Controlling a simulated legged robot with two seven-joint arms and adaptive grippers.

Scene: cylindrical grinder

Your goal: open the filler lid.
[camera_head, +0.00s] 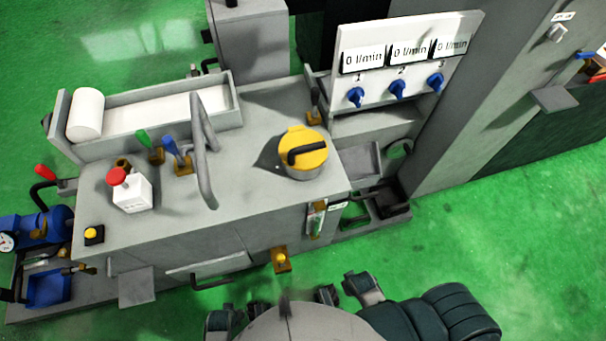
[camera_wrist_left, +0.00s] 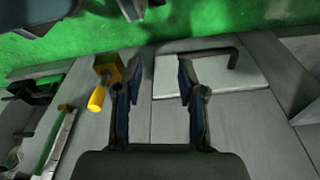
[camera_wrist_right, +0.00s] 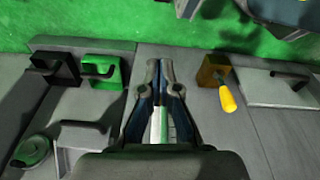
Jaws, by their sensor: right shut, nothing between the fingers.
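The filler lid appears to be the round yellow cap (camera_head: 318,157) with a black bar handle across its top. It sits closed on a short grey cylindrical neck on the machine's top, right of centre in the head view. It does not show in either wrist view. My left gripper (camera_wrist_left: 158,62) is open and empty, with a grey panel and its dark handle beyond the fingers. My right gripper (camera_wrist_right: 161,65) is shut with its fingertips together and holds nothing. Dark parts of my arms show at the bottom of the head view, in front of the machine and apart from the cap.
A curved grey rail (camera_head: 203,150) rises left of the cap. A gauge panel with blue knobs (camera_head: 397,89) stands behind to the right. A red emergency button (camera_head: 117,176) is at the left. A yellow-handled valve (camera_head: 281,260) sticks out of the front. Green floor (camera_head: 500,220) is clear at right.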

